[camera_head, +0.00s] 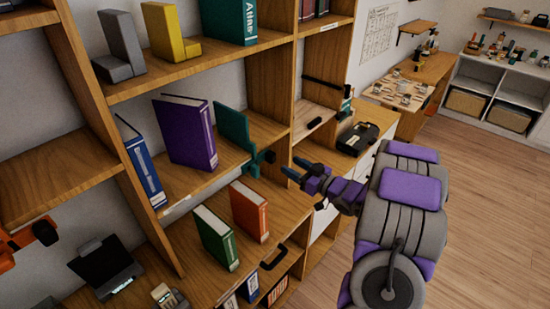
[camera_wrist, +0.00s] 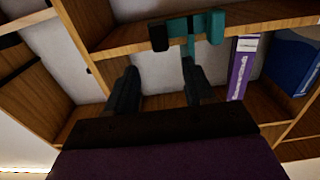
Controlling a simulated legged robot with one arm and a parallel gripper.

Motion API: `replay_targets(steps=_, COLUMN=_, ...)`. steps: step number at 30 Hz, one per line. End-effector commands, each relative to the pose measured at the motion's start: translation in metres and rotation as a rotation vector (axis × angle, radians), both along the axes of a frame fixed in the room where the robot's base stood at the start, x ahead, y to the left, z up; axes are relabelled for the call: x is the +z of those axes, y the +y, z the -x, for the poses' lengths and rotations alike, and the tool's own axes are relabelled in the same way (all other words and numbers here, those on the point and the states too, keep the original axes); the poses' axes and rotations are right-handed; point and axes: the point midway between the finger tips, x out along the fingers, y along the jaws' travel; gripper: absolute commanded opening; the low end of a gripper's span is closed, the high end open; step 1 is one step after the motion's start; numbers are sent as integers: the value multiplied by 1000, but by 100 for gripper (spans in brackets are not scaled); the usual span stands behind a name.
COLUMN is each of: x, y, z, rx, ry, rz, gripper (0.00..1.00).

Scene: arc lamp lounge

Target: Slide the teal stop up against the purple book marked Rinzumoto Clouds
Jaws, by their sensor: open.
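The purple book (camera_head: 187,133) stands upright on the middle shelf; its spine also shows in the wrist view (camera_wrist: 241,70), lettering too small to read. The teal stop (camera_head: 232,128) is an upright plate to its right on the same shelf, with a dark knob at the shelf's front edge. A gap appears between stop and book. In the wrist view the teal stop (camera_wrist: 215,28) is near the top, with the book to its right. My gripper (camera_head: 291,173) is open and empty, in front of the shelf and right of the stop. Its fingers (camera_wrist: 160,88) are apart in the wrist view.
A blue book (camera_head: 143,165) leans left of the purple one. Green (camera_head: 217,238) and orange (camera_head: 249,212) books stand on the surface below. Grey (camera_head: 122,46) and yellow (camera_head: 168,35) bookends are on the shelf above. A wooden upright (camera_head: 270,85) bounds the bay on the right.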

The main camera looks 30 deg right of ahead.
Motion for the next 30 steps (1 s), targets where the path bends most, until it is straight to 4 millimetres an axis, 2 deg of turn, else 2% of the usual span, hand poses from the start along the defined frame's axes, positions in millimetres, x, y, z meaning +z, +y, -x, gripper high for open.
replay_targets(steps=9, x=-1, y=18, z=-52, rx=4, ry=-2, rz=3, gripper=53)
replay_targets(steps=15, x=-1, y=24, z=-73, rx=2, ry=1, rz=3, gripper=53)
replay_targets(steps=28, x=0, y=26, z=-80, rx=0, ry=1, rz=1, gripper=53)
replay_targets(steps=30, x=0, y=26, z=-80, rx=0, ry=1, rz=1, gripper=46)
